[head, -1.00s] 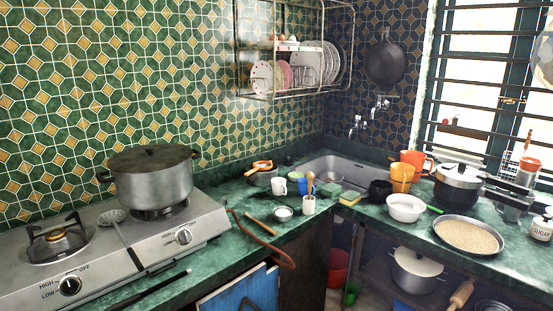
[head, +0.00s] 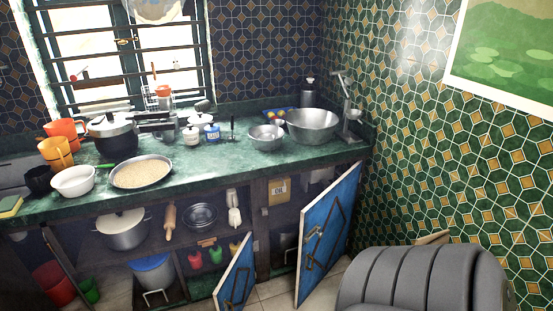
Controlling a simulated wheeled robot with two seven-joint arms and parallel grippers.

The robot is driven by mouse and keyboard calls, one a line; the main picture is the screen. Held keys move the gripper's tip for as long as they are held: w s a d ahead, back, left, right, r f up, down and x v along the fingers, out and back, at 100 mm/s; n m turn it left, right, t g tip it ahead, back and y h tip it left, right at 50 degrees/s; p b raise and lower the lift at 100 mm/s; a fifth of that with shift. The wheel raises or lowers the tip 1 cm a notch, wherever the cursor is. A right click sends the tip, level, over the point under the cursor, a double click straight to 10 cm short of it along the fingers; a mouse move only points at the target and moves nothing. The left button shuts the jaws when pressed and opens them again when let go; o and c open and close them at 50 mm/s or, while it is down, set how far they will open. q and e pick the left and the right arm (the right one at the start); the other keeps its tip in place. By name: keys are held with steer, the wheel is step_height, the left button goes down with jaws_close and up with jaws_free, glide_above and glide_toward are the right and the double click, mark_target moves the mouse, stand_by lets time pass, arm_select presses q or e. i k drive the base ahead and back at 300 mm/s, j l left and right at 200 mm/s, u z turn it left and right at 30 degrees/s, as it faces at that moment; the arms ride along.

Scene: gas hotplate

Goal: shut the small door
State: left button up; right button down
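Two blue cabinet doors stand open under the counter. The smaller door (head: 236,276) is low in the middle of the head view, swung out from the cupboard, with its lower part cut off by the picture's bottom edge. The taller door (head: 330,228) stands to its right, swung out at an angle, with a dark handle and raised frame. Neither gripper shows in the head view, and nothing touches either door.
The green counter (head: 225,165) holds a pan of grain (head: 141,172), pots and steel bowls (head: 313,125). Tiled floor (head: 276,290) shows between the doors. A grey ribbed shape (head: 420,280) fills the lower right.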

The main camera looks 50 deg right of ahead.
mark_target(232, 293)
steer(key=z, duration=1.3)
